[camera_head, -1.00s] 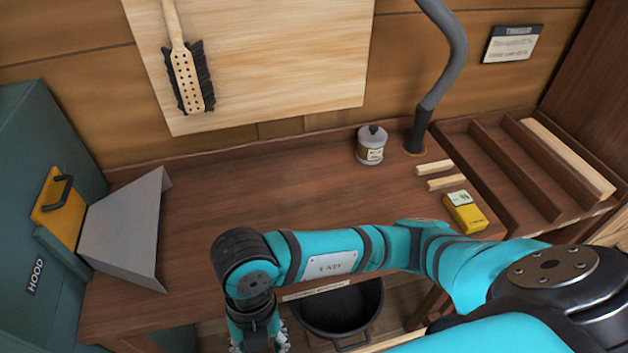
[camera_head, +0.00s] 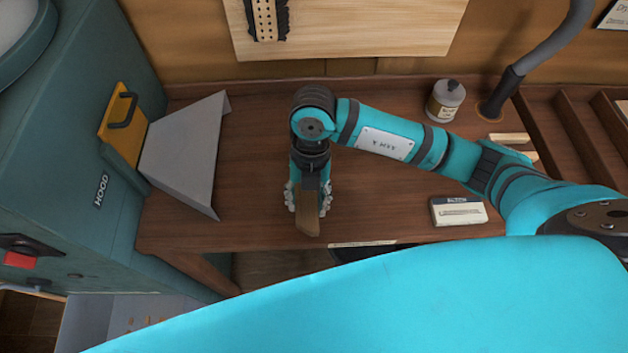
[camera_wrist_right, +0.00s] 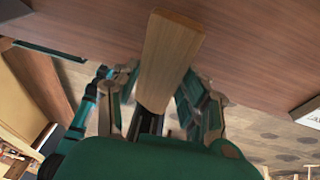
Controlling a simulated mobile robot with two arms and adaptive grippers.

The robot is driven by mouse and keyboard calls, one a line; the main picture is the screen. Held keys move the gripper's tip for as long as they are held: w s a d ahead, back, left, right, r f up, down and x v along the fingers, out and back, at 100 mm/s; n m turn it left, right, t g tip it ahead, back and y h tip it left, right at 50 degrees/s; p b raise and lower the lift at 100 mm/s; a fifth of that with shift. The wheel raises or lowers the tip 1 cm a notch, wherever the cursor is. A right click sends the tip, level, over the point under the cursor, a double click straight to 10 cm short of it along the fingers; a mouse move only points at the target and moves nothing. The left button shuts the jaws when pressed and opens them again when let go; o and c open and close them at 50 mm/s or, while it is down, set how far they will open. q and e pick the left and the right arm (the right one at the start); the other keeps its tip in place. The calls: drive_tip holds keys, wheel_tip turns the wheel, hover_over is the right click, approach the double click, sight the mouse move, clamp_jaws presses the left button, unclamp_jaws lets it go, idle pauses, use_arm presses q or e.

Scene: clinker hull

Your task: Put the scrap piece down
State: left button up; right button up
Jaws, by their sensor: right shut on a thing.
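The scrap piece (camera_head: 308,220) is a short brown wooden strip. My right gripper (camera_head: 308,196) points down near the front edge of the workbench (camera_head: 255,190) and is shut on it. In the right wrist view the strip (camera_wrist_right: 171,58) lies between the two fingers of the gripper (camera_wrist_right: 157,98), with its far end over the brown bench top. I cannot tell whether the strip touches the bench. My left gripper is not in view.
A bent grey metal sheet (camera_head: 185,155) stands left of the gripper, by the teal cabinet (camera_head: 65,150). A white jar (camera_head: 445,102), a hose (camera_head: 540,55) and a small pale-labelled box (camera_head: 458,211) are to the right. A dark tub (camera_head: 362,252) shows below the front edge.

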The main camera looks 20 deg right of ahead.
drive_tip(key=w+d, duration=0.1)
drive_tip(key=w, duration=0.1)
drive_tip(key=w+d, duration=0.1)
drive_tip(key=w, duration=0.1)
drive_tip(key=shift+d+f+p, duration=0.2)
drive_tip(key=shift+p, duration=0.2)
drive_tip(key=p+x, duration=0.1)
drive_tip(key=x, duration=0.1)
drive_tip(key=shift+w+f, duration=0.1)
drive_tip(key=shift+f, duration=0.35)
drive_tip(key=shift+d+f, duration=0.1)
drive_tip(key=shift+f, duration=0.2)
drive_tip(key=shift+f, duration=0.15)
drive_tip(key=o, duration=1.2)
